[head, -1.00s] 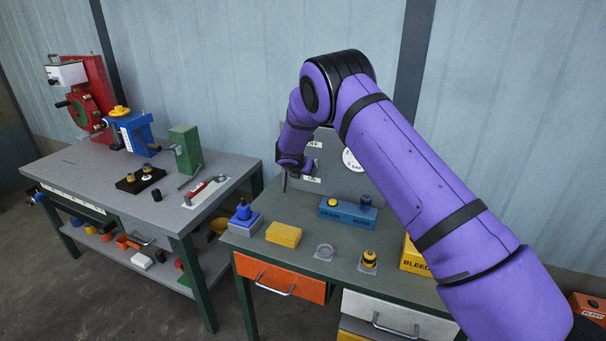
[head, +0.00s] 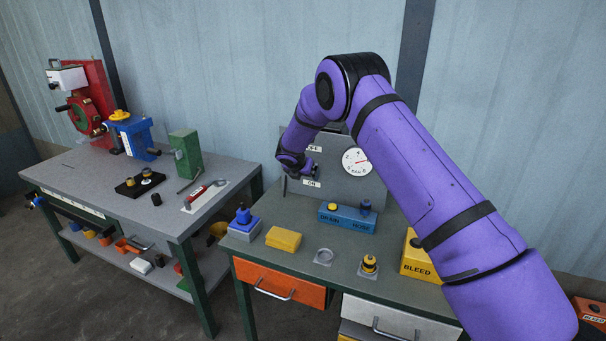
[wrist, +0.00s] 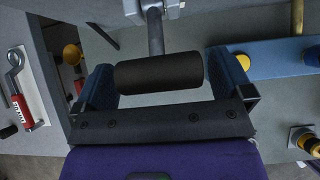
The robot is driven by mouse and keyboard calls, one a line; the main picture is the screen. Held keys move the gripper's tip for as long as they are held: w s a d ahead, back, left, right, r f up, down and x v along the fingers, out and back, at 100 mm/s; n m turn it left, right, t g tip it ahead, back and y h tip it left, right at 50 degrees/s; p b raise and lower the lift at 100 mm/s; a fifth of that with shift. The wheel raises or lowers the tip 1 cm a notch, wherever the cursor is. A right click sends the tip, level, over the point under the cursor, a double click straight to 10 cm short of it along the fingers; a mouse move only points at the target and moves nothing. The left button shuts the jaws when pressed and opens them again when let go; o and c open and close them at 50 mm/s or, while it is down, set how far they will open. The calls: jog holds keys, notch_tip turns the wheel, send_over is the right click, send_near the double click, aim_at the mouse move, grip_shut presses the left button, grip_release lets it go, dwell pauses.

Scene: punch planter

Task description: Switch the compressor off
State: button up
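The grey compressor panel (head: 340,180) stands at the back of the right bench, with a round gauge (head: 357,161), an upper label that reads as OFF (head: 314,148) and a lower ON label (head: 311,183). My gripper (head: 300,166) is in front of the panel's left part, between the label heights. In the wrist view, my gripper (wrist: 164,82) is open, its blue fingers on either side of a black cylindrical handle (wrist: 160,73). The handle sits on a grey rod (wrist: 155,32) from a bracket. I cannot tell whether the fingers touch it.
On the right bench are a blue drain/hose block (head: 347,217), a yellow block (head: 283,239), a yellow BLEED box (head: 416,258) and a yellow-black knob (head: 369,264). The left bench (head: 90,178) holds a red wheel unit (head: 92,98) and a green block (head: 186,153).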

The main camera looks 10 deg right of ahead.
jog(key=v, duration=1.1)
jog(key=shift+d, duration=0.1)
jog(key=s+d+r+m, duration=0.3)
jog(key=s+r+m, duration=0.2)
jog(key=s+r, duration=0.25)
jog(key=s+d+r+m+g+y, duration=0.1)
jog(key=s+d+r+m, duration=0.3)
jog(key=s+r, duration=0.4)
jog(key=s+d+r+m, duration=0.3)
jog(key=s+r+m, duration=0.2)
jog(key=s+r, duration=0.3)
jog(key=s+r+m+y, duration=0.1)
jog(key=s+m, duration=0.6)
jog(key=s, duration=0.9)
jog(key=s+d+r+m+y, duration=0.1)
jog(key=s+m, duration=0.6)
jog(key=s, duration=0.9)
jog(key=shift+d+r+m+y, duration=0.2)
jog(key=shift+d+m+y, duration=0.15)
jog(key=shift+y, duration=0.45)
